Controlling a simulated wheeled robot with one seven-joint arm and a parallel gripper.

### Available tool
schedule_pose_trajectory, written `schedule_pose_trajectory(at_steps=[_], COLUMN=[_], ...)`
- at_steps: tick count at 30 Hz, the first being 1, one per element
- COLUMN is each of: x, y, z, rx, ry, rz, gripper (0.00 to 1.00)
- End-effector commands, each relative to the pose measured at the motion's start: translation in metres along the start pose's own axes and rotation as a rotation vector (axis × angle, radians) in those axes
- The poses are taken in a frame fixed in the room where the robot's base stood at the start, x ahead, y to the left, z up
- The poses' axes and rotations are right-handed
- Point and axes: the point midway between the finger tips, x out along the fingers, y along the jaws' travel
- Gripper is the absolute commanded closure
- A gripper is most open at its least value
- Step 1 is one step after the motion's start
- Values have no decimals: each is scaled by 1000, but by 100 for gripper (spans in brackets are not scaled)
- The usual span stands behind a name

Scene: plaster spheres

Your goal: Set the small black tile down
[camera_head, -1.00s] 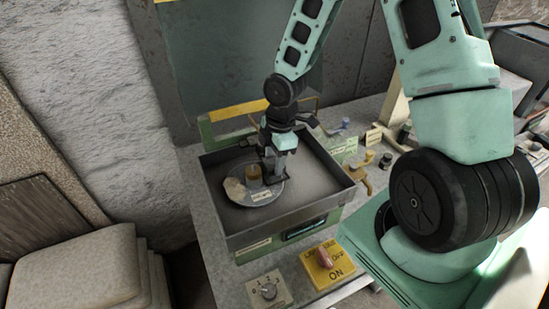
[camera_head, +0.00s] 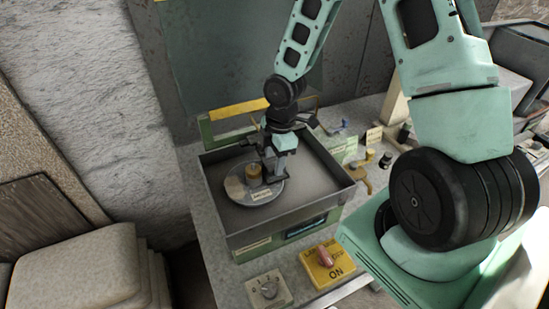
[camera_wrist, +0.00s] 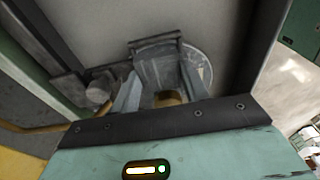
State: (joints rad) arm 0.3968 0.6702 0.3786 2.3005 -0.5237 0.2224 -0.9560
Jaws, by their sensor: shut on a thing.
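My gripper (camera_head: 271,170) points down inside a grey, open-topped tray (camera_head: 330,200). It is shut on a small dark tile, which looks dark grey between the fingers in the wrist view (camera_wrist: 156,62). The tile is low over the right side of a round grey disc (camera_head: 262,198) in the tray; I cannot tell whether it touches the disc. A short brown-yellow cylinder (camera_head: 253,173) stands on the disc just left of my gripper, and its top shows in the wrist view (camera_wrist: 168,97). My gripper partly hides the tile in the head view.
In front are a yellow panel with a red switch (camera_head: 325,256) and a dial box (camera_head: 268,290). Small brass and black parts (camera_head: 368,175) and label cards (camera_head: 374,136) stand right of the tray. The tray floor right of the disc is bare.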

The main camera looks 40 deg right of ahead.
Motion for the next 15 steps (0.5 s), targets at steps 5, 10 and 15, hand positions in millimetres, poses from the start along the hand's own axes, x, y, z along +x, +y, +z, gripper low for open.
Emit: schedule_pose_trajectory(at_steps=[5,10,15], x=[4,7,11], y=[0,0,0], z=[0,1,1], rx=[0,0,0], ry=[0,0,0], rz=[0,0,0], gripper=[81,81,81])
